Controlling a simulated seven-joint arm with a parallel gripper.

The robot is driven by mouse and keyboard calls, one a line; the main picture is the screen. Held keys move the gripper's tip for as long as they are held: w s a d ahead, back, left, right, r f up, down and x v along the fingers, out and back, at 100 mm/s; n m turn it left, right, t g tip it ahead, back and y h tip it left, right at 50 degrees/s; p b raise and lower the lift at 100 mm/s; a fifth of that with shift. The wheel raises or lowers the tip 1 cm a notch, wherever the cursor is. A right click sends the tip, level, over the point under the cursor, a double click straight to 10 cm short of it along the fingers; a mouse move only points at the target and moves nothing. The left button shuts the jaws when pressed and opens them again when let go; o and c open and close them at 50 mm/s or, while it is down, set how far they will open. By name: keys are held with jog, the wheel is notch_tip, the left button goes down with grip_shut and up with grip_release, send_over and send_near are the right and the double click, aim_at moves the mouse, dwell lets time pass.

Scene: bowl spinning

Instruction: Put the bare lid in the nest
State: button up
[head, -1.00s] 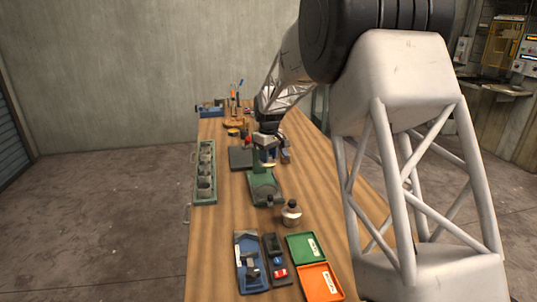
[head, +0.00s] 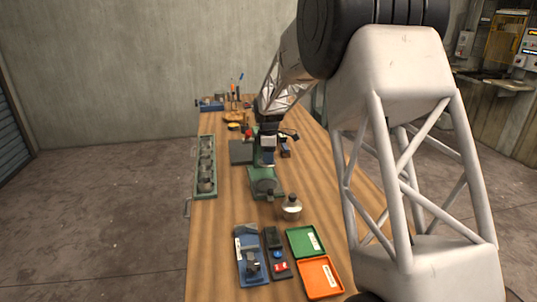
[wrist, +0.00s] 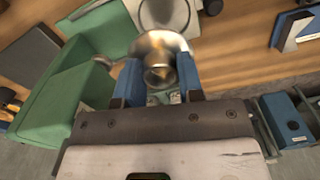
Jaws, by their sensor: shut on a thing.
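My gripper (wrist: 159,68) has blue fingers and is shut on a shiny metal piece with a round knob (wrist: 163,45), which looks like the lid. Its flared rim faces away from the wrist camera. In the head view my gripper (head: 267,158) is over the green machine (head: 258,186), close to its upright part. The green machine also shows left of the fingers in the wrist view (wrist: 55,95). I cannot make out the nest for certain.
A rounded metal vessel (head: 291,207) stands in front of the machine. A green rack (head: 206,190) with several cups runs along the left edge. Blue (head: 240,270), green (head: 292,241) and orange (head: 308,288) trays lie at the near end. Tools stand at the far end.

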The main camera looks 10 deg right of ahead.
aim_at(268, 185)
jog(key=n, duration=0.2)
jog(key=f+n, duration=0.1)
jog(key=n, duration=0.1)
jog(key=shift+s, duration=0.1)
jog(key=shift+a+f+n, duration=0.1)
jog(key=shift+f+n, duration=0.15)
jog(key=shift+n, duration=0.7)
jog(key=shift+f+n, duration=0.25)
jog(key=shift+n, duration=0.7)
jog(key=shift+f, duration=0.2)
jog(key=shift+f, duration=3.35)
jog(key=shift+f, duration=0.25)
jog(key=o, duration=1)
jog(key=shift+r, duration=0.1)
